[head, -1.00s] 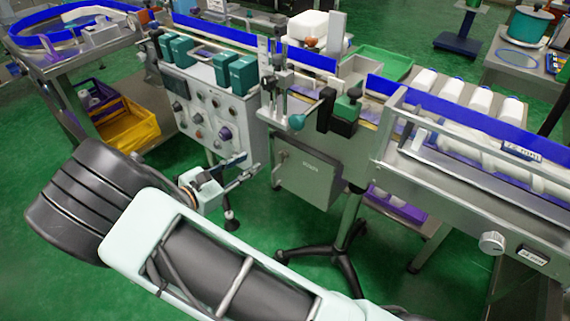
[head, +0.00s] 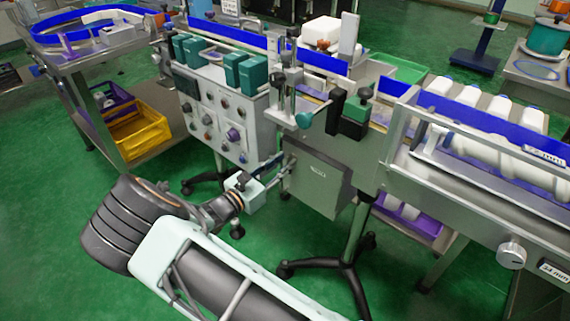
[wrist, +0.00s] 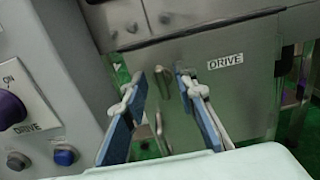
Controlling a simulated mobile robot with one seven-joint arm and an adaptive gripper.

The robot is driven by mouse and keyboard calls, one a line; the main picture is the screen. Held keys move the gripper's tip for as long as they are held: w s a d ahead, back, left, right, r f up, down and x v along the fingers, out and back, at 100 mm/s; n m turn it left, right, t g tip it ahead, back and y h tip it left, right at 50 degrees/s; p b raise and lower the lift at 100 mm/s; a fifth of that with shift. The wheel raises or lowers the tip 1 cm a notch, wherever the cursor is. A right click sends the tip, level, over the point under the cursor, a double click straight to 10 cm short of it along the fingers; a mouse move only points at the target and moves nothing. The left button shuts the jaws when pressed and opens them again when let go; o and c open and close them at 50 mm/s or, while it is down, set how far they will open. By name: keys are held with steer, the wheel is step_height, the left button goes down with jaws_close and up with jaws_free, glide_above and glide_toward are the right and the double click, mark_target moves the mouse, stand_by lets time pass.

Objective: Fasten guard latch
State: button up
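A grey metal guard box labelled DRIVE (head: 317,178) hangs under the machine's rail, right of the control panel. In the wrist view its front face (wrist: 235,100) fills the middle and right. A small metal latch-like piece (wrist: 161,84) shows on the face between my fingers; whether it is fastened I cannot tell. My gripper (wrist: 162,88) is open, its two blue-padded fingers apart and pointing at the guard's left part. Nothing is held between them. In the head view my gripper (head: 279,166) is at the guard's left edge; contact cannot be told.
The control panel (head: 222,115) with knobs and buttons stands close left of my gripper. A teal knob (head: 304,119) and black clamp (head: 348,125) sit above the guard. A stand with black feet (head: 340,268) is below. Green floor is free in front.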

steer(key=shift+w+d, duration=0.35)
steer(key=shift+w, duration=0.1)
jaws_close()
